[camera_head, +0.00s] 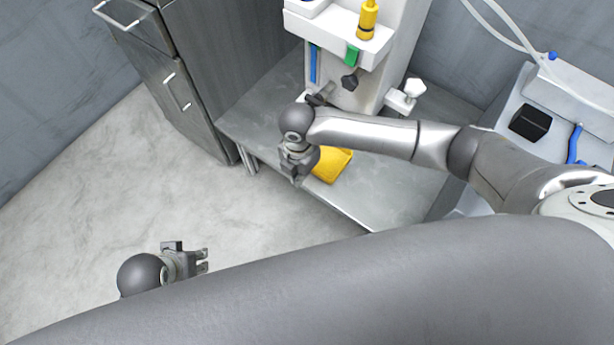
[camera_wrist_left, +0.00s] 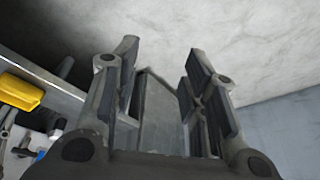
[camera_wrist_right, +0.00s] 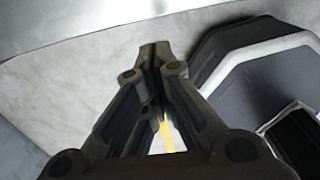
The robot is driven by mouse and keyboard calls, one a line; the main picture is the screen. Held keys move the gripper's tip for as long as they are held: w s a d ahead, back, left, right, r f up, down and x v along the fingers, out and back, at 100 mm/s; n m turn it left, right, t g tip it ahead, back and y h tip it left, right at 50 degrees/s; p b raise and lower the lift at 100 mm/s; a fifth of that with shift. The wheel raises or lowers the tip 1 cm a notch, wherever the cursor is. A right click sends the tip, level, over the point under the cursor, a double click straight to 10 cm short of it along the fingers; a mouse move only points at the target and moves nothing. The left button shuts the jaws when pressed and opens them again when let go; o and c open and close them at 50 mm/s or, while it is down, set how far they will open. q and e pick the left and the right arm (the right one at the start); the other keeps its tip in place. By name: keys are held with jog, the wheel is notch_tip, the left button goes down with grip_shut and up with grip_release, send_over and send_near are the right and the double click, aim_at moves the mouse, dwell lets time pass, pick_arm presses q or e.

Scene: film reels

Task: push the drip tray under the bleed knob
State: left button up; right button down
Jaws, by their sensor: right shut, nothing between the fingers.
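The yellow drip tray (camera_head: 333,164) lies on the grey metal shelf (camera_head: 385,190), near its front edge; my right gripper and forearm cover part of it. The tray also shows in the left wrist view (camera_wrist_left: 20,92). My right gripper (camera_head: 296,178) is shut and empty, at the tray's left front side; contact is unclear. It shows closed in the right wrist view (camera_wrist_right: 155,50). My left gripper (camera_head: 204,261) is open and empty above the floor.
A dark metal cabinet (camera_head: 200,70) stands to the left of the shelf. A yellow bottle (camera_head: 367,18) is on the machine's white ledge. A grey unit with a black block (camera_head: 530,122) and blue handle stands on the right. The floor (camera_head: 110,190) at left is clear.

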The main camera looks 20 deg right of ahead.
aim_at(327, 161)
pick_arm(q)
jog(key=b+v, duration=0.2)
jog(key=v, duration=0.2)
pick_arm(e)
notch_tip(327, 161, down, 11)
jog(key=b, duration=0.2)
pick_arm(q)
jog(key=w+d+t, duration=0.1)
jog(key=w+t, duration=0.2)
jog(key=w, duration=0.2)
jog(key=shift+w+d+r+t+h, duration=0.3)
jog(key=shift+w+d+h, duration=0.05)
jog(key=shift+w+h, duration=0.05)
pick_arm(e)
jog(key=w+d, duration=0.1)
jog(key=w+d+r, duration=0.1)
jog(key=d, duration=0.1)
jog(key=shift+w+r, duration=0.1)
jog(key=shift+w, duration=0.15)
jog(key=shift+d, duration=0.1)
